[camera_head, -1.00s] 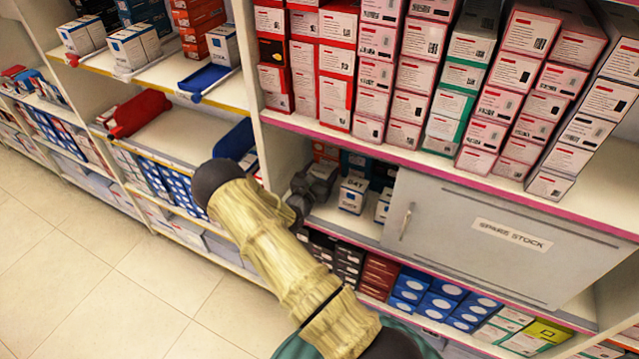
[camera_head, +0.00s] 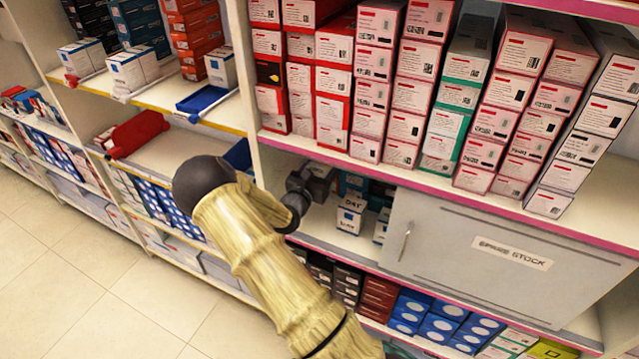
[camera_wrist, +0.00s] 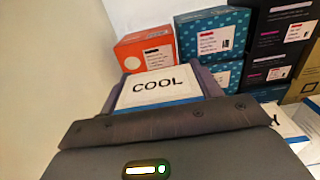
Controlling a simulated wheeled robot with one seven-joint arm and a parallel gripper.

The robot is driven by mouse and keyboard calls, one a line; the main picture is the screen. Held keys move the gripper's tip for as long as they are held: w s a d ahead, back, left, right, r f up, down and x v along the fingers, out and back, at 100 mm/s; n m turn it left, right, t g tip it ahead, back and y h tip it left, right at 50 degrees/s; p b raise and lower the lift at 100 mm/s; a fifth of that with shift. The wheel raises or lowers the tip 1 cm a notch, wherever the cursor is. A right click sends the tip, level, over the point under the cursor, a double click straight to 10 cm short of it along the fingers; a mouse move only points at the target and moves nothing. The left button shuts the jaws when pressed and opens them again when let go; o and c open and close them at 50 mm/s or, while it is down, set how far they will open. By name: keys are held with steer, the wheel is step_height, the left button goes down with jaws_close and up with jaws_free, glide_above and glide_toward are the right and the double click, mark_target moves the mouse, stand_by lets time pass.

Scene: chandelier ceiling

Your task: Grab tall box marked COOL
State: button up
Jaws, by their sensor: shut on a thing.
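The COOL box (camera_wrist: 160,88) has a white top with black letters and a blue edge. It stands between the two dark fingers of my gripper (camera_wrist: 166,80) in the wrist view, and the fingers are shut on it. In the head view my gripper (camera_head: 312,182) is at the left end of the shelf opening, beside the upright panel. The COOL box cannot be made out there, and my wrist hides part of that corner.
An orange box (camera_wrist: 146,48) and a teal box (camera_wrist: 212,36) stand just behind. Dark boxes (camera_wrist: 280,35) are to the right. A white box (camera_head: 350,215) stands right of my gripper. A SPARE STOCK panel (camera_head: 500,260) covers the right of the opening, and a stocked shelf is above.

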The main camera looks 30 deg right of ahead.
steer(key=shift+r, duration=0.75)
